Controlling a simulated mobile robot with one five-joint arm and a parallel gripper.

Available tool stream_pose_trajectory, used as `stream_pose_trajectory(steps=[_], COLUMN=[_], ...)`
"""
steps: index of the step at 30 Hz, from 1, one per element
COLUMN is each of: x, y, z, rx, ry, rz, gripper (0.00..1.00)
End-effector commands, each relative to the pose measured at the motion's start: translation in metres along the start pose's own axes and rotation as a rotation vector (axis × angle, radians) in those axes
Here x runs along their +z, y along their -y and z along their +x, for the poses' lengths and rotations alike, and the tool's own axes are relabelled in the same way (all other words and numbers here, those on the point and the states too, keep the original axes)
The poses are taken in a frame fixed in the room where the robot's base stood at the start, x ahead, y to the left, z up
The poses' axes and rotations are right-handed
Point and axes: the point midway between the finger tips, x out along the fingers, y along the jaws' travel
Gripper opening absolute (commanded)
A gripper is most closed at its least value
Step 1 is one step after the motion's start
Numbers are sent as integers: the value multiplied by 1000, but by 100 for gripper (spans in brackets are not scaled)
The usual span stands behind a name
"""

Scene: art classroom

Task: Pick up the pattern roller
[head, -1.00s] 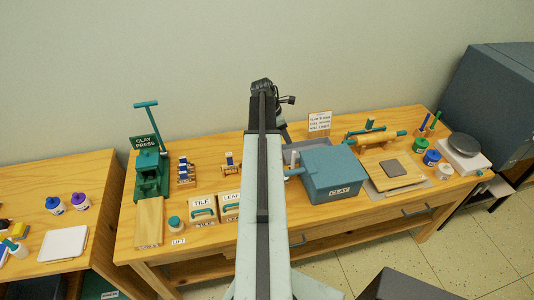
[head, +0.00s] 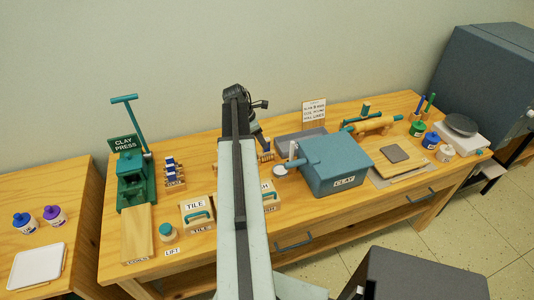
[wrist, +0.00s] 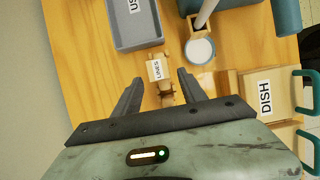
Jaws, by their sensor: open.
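In the wrist view a small wooden piece, which looks like the pattern roller (wrist: 166,88), lies on the table beside a small card marked LINES (wrist: 156,69). My gripper (wrist: 159,80) is open, with one dark finger on each side of this piece. I cannot tell how high the fingers are above it, and nothing is held. In the head view my gripper (head: 259,142) hangs over the middle of the table, left of the grey tray. A small wooden bit shows near it, mostly hidden by my arm.
The grey tray (wrist: 136,24), a white-topped round pot (wrist: 199,51) and the DISH block (wrist: 248,91) lie close around. The teal CLAY box (head: 335,165) stands to the right, with a rolling pin (head: 374,124) beyond. The CLAY PRESS (head: 132,172) stands at left.

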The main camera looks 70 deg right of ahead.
Motion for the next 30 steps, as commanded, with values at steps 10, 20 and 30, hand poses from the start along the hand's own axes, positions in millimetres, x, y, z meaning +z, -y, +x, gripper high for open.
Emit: stream_pose_trajectory(steps=[10, 20, 30], x=[2, 3, 7], y=[0, 0, 1], z=[27, 77, 77], rx=[-1, 0, 0], ry=[0, 0, 0], rz=[2, 4, 3], gripper=[49, 49, 30])
